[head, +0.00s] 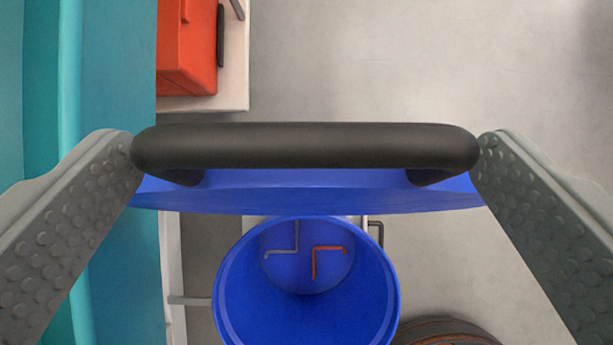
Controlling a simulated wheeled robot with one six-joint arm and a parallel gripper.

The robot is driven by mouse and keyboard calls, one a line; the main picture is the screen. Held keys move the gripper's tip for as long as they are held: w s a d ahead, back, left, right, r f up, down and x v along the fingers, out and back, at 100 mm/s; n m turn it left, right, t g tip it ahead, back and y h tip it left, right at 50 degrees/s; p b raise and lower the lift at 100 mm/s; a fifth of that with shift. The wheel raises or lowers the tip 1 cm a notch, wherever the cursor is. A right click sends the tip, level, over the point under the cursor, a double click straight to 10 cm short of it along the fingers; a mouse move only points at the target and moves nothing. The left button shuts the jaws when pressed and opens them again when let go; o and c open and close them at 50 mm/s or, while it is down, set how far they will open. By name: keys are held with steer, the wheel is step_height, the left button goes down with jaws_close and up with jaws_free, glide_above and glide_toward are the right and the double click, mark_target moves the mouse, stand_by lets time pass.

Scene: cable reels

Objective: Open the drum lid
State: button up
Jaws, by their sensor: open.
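The blue drum (232,290) stands open at the bottom centre, and I look down into it. Its blue lid (310,198) is clear of the drum's mouth, tilted up and seen nearly edge-on between me and the drum. A thick black bar handle (305,146) is fixed to the lid's near face. My gripper (307,152) is open, with one grey studded finger at each end of the handle. The fingertips are very close to the handle's ends; I cannot tell whether they touch. Any hinge of the lid is hidden.
Inside the drum lie a grey bent rod (296,238) and an orange one (315,262). A red case (186,50) sits on a pale surface (238,90) at upper left. A teal surface (105,80) runs down the left. A dark round object (445,333) is at lower right. Upper-right floor is clear.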

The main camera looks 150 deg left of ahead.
steer(key=v, duration=1.7)
steer(key=shift+r, duration=0.2)
steer(key=shift+s+d, duration=0.1)
steer(key=shift+s, duration=0.05)
steer(key=s+d+r+m+t+h, duration=0.1)
steer(key=s+d+r+t+h, duration=0.15)
steer(key=s+r, duration=0.4)
steer(key=s+d+r+t+h, duration=0.1)
steer(key=s+d+r+t, duration=0.25)
steer(key=r, duration=0.65)
steer(key=s+a+r+n+t+y, duration=0.15)
steer(key=s+r+t, duration=0.45)
steer(key=s, duration=0.6)
steer(key=s+a+n+t+y, duration=0.1)
steer(key=s+a+n+y, duration=0.35)
steer(key=s, duration=0.85)
steer(key=s+a+f+n+g+y, duration=0.1)
steer(key=s+f, duration=0.8)
steer(key=s, duration=0.3)
steer(key=shift+s+a+f+n+g, duration=0.25)
steer(key=shift+s+a+n+g, duration=0.05)
steer(key=shift+s+a, duration=0.1)
